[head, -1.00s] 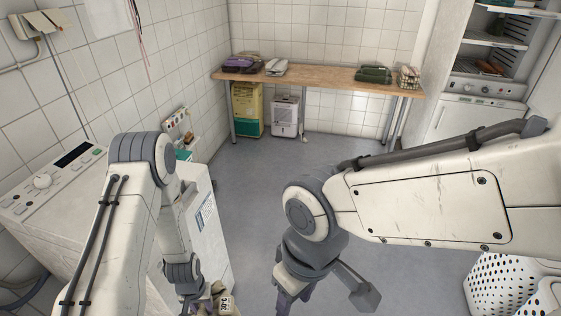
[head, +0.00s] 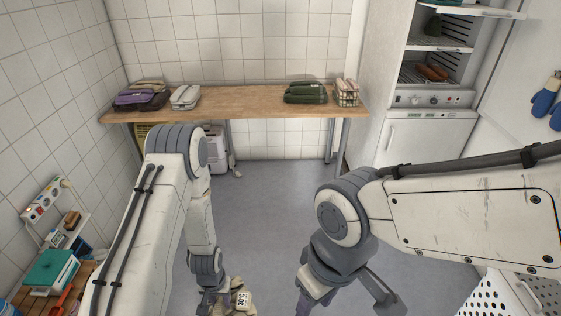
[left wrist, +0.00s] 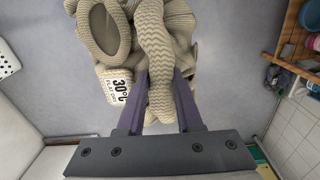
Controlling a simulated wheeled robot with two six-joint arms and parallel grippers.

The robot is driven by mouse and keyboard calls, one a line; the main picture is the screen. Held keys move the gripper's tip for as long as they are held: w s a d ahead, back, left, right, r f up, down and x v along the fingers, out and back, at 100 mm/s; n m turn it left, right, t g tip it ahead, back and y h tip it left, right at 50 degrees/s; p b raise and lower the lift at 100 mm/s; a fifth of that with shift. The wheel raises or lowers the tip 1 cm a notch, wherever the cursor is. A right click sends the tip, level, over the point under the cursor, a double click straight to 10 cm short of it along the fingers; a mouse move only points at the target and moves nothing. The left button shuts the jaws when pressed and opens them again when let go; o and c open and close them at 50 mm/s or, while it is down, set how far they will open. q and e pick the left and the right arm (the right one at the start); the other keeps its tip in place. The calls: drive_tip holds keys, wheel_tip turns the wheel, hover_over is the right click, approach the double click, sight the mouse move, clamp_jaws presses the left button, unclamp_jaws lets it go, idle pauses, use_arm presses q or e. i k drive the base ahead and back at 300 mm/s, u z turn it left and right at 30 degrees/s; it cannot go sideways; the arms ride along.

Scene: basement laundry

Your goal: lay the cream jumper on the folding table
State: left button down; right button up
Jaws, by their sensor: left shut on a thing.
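The cream jumper (left wrist: 150,50) is a ribbed knit bundle with a white care tag reading 30°C. My left gripper (left wrist: 160,105) is shut on it, and the knit sits between its two purple fingers. In the head view the jumper (head: 232,299) shows at the bottom edge, below my left wrist, partly cut off. The folding table (head: 245,101) is a long wooden top against the far wall, well ahead of both arms. My right gripper (head: 345,302) hangs at the bottom of the head view, partly cut off, with no jumper seen at it.
The table bears purple folded items (head: 140,97), a grey pile (head: 185,97), a green pile (head: 305,92) and a wire basket (head: 347,92). Its middle is bare. A white perforated basket (head: 520,295) stands at right, a low wooden shelf (head: 40,302) at left. The floor between is clear.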

sight(245, 103)
drive_tip(key=i, duration=2.95)
drive_tip(key=u, duration=0.2)
